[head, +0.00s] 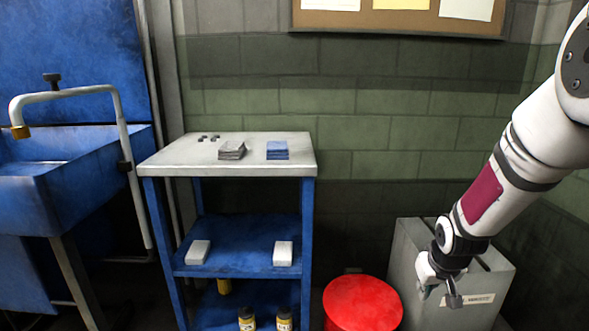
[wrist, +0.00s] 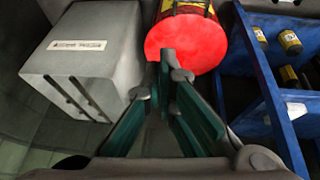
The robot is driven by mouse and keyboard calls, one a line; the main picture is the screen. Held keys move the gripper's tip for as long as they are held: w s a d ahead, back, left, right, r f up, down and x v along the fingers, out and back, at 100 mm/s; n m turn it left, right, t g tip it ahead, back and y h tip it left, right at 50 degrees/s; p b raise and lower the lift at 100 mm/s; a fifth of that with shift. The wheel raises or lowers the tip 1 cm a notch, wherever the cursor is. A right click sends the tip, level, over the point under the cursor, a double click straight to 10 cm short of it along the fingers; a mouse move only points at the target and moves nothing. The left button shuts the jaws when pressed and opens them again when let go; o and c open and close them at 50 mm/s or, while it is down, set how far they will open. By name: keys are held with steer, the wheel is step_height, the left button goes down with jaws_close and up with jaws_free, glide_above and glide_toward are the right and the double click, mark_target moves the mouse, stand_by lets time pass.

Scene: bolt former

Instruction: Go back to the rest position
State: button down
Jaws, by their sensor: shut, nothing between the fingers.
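My gripper (head: 453,297) hangs at the lower right in the head view, in front of the grey box and right of the red-topped drum. It points downward at the end of my white arm. In the wrist view my gripper (wrist: 168,62) is shut, with its dark fingertips together and green pads along the fingers. Nothing is held between them. The fingertips overlap the red drum lid in that view; I cannot tell the gap between them.
A grey slotted box (head: 412,270) stands by the wall beside a red-topped drum (head: 362,300). A blue cart (head: 160,220) carries cloth stacks (head: 232,150), blue cloths (head: 277,150), white boxes (head: 198,252) and yellow-labelled bottles (head: 247,318). A blue sink (head: 75,180) is at left.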

steer(key=s+a+r+g, duration=0.1)
steer(key=s+a+r, duration=0.2)
steer(key=s+r, duration=0.45)
steer(key=s+a+r+g, duration=0.1)
steer(key=s+a+r, duration=0.3)
steer(key=s+r, duration=0.4)
steer(key=s+a+r+g+y, duration=0.1)
steer(key=s+a+r, duration=0.1)
steer(key=s, duration=1)
steer(key=s+a+r+g, duration=0.1)
steer(key=s+a, duration=0.2)
steer(key=s, duration=0.8)
step_height(320, 180, up, 36)
steer(key=t+p, duration=0.3)
steer(key=p, duration=3.2)
steer(key=shift+d+t, duration=0.3)
steer(key=shift+d, duration=0.1)
steer(key=shift+w+a, duration=0.1)
